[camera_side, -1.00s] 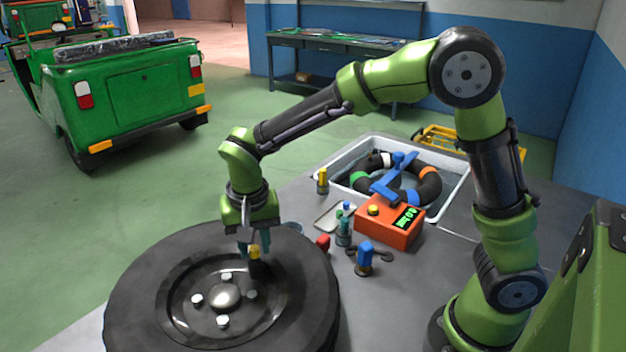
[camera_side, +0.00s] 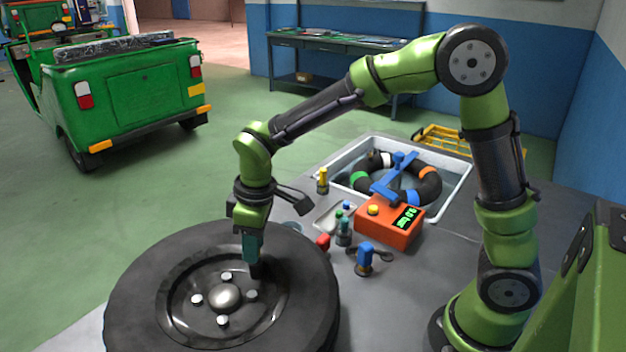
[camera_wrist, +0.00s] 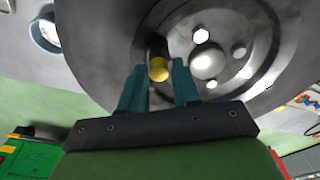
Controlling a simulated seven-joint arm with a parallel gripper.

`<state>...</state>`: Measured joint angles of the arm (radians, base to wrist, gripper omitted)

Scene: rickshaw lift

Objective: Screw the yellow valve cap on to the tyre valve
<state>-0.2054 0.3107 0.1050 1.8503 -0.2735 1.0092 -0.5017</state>
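The yellow valve cap (camera_wrist: 159,71) sits at the end of the dark tyre valve (camera_wrist: 157,47) on the wheel, in line with it. How far it is threaded on cannot be told. My gripper (camera_wrist: 160,78) is open, with one teal finger on each side of the cap. The left finger is nearer to it, and a narrow gap shows at the right finger. In the side view my gripper (camera_side: 252,258) points down over the wheel. It hides the yellow cap there; only the dark valve (camera_side: 256,271) shows beneath it.
The tyre (camera_side: 135,290) lies flat, with bolts and a round hub (camera_side: 224,298). To its right are a red item (camera_side: 323,242), a teal bottle (camera_side: 343,236), a blue-topped item (camera_side: 365,256), an orange box (camera_side: 392,236) and a water tub (camera_side: 462,190).

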